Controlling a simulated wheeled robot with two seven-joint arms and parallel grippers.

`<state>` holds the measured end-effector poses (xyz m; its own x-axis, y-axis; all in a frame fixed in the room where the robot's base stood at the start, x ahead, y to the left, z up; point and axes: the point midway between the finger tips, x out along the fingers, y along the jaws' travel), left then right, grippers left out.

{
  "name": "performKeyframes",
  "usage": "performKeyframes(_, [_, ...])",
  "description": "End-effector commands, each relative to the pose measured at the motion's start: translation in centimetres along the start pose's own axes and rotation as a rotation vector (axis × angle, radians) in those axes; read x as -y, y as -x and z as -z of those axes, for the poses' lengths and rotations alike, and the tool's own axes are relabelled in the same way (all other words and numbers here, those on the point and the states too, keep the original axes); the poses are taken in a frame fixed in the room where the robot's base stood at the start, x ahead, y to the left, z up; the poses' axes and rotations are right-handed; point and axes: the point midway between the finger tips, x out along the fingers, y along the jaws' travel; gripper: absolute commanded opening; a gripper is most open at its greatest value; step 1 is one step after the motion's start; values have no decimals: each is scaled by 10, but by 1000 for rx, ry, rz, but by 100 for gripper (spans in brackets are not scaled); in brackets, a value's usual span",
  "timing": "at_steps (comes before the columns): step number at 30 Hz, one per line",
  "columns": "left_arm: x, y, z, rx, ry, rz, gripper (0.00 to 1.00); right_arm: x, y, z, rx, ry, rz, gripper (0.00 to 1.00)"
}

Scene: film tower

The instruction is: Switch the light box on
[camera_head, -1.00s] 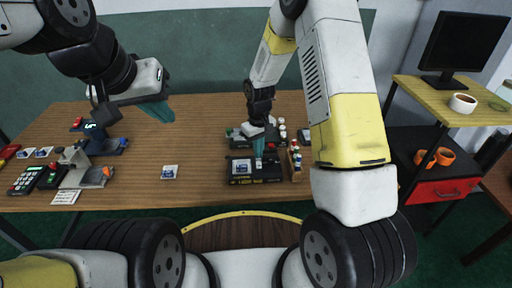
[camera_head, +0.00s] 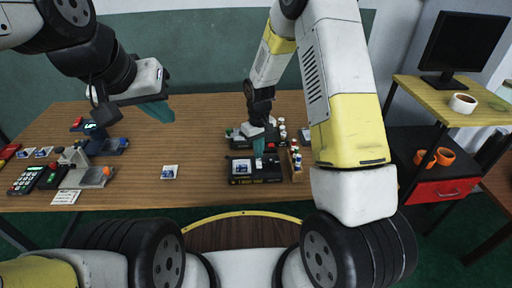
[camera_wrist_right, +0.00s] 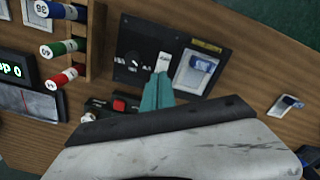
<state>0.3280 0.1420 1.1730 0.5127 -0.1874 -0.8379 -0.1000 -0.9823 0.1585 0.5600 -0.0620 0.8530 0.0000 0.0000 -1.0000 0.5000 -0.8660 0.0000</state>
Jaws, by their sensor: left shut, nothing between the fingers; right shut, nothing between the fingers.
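The light box is a black box (camera_head: 268,177) near the table's front edge, with a slide on its pale panel (camera_head: 241,167). In the right wrist view the light box (camera_wrist_right: 133,50) shows a dark dial, a white switch (camera_wrist_right: 164,62) and the panel with the slide (camera_wrist_right: 196,72). My right gripper (camera_head: 259,146) is shut and empty, pointing down over the box. In the wrist view its teal fingertips (camera_wrist_right: 160,76) are at the white switch's edge; I cannot tell whether they touch. My left gripper (camera_head: 166,112) is shut and empty above the table's left part.
A wooden rack of small canisters (camera_head: 296,165) stands right beside the light box. A device with a red button (camera_wrist_right: 120,104) is just behind it. A loose slide (camera_head: 169,172) lies to the left. Further left are a keypad (camera_head: 27,180) and a grey apparatus (camera_head: 75,175).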

Motion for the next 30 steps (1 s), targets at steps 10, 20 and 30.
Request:
performKeyframes(10, [0, 0, 0, 0, 0, 0, 0, 0, -4, 0, 1, 0, 0, 0])
performKeyframes(20, [0, 0, 0, 0, 0, 0, 0, 0, -9, 0, 0, 0, 0, 0])
performKeyframes(30, [0, 0, 0, 0, 0, 0, 0, 0, -14, 0, 0, 0, 0, 0])
